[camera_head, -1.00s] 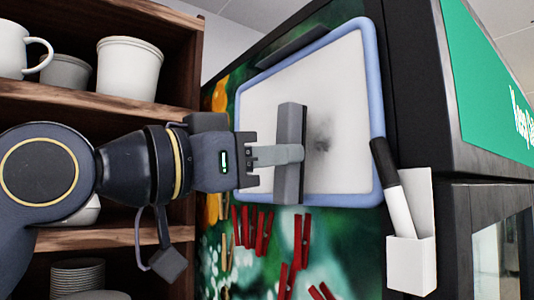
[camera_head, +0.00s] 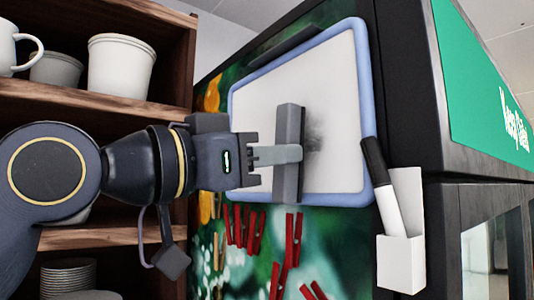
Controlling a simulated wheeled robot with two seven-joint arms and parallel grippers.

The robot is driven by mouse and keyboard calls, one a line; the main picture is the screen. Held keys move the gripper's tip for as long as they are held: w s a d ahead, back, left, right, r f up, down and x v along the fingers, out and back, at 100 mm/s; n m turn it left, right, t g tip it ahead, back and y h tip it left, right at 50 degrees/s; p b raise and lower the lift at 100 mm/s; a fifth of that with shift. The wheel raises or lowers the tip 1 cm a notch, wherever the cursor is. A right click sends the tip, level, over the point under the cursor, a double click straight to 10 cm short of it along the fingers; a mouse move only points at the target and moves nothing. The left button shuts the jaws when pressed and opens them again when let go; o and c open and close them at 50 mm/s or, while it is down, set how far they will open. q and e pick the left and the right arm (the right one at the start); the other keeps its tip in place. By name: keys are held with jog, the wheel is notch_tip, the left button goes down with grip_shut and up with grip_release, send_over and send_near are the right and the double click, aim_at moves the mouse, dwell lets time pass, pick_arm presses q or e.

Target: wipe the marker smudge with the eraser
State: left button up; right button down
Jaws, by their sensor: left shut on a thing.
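My left gripper (camera_head: 270,155) comes in from the left and is shut on the grey eraser (camera_head: 289,185), a long upright block with a darker face. The eraser is in front of the whiteboard (camera_head: 342,95), a white panel with a blue frame; I cannot tell whether it presses on the surface. The marker smudge (camera_head: 313,140) is a faint grey patch just right of the eraser, and its left part may be hidden behind it. My right gripper is not in view.
A white holder (camera_head: 402,262) with a black-capped marker (camera_head: 385,185) hangs right of the board. Red clothespins (camera_head: 293,240) are below it. Wooden shelves (camera_head: 100,100) with white cups (camera_head: 120,68) stand at the left. A dark cabinet (camera_head: 410,60) is at the right.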

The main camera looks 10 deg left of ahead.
pick_arm(q)
jog(key=shift+w+d, duration=0.25)
jog(key=shift+w, duration=0.1)
jog(key=shift+s+d, duration=1.35)
jog(key=shift+d, duration=0.2)
jog(key=shift+w+r, duration=0.2)
jog(key=shift+r, duration=0.3)
jog(key=shift+w+a+r, duration=0.25)
jog(key=shift+w+a, duration=0.35)
jog(key=shift+a, duration=0.15)
jog(key=shift+w+a+r, duration=0.25)
jog(key=shift+w+a, duration=0.35)
jog(key=shift+a, duration=0.15)
jog(key=shift+s+d, duration=1.3)
jog(key=shift+d, duration=0.25)
jog(key=shift+s+a, duration=0.1)
jog(key=shift+r+v, duration=0.2)
jog(key=shift+v, duration=1.25)
jog(key=shift+r+v, duration=0.25)
jog(key=shift+v, duration=1.2)
